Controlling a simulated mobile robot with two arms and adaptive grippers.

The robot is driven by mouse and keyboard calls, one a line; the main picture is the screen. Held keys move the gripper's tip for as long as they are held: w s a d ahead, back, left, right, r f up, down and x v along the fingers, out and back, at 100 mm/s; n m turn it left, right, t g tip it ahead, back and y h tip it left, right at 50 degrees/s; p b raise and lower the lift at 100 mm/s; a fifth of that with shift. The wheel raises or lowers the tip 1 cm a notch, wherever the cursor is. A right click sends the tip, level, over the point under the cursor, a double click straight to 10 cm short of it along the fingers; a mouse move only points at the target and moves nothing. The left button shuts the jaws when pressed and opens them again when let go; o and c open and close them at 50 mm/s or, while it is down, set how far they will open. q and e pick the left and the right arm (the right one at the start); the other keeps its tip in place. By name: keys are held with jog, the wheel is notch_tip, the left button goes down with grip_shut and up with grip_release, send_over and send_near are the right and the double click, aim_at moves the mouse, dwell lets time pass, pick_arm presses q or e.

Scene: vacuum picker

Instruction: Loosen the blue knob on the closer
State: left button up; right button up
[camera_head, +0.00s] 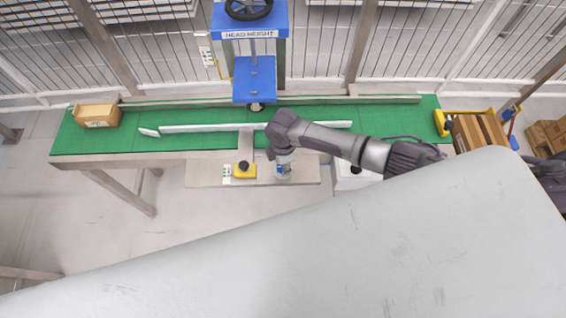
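The closer is a blue machine (255,80) at the back middle, with a black handwheel (248,8) on top and a label reading HEAD HEIGHT. A black part (257,106) shows below its blue head, above the green conveyor. I cannot make out a separate blue knob on the blue machine. My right arm comes in from the right, and my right gripper (283,172) points down at the grey shelf in front of the conveyor. A small blue patch shows there, too small to identify. The fingers are too small to tell open from shut. My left gripper is not in view.
A yellow box with a black button (245,170) sits on the shelf (208,174), left of my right gripper. The green conveyor (100,140) carries white rails and a cardboard box (97,115) at left. A wire fence runs behind.

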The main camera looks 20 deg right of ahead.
jog(key=shift+n, duration=2.3)
jog(key=o, duration=1.1)
jog(key=shift+o, duration=0.2)
notch_tip(320, 180, up, 12)
jog(key=shift+a, duration=0.1)
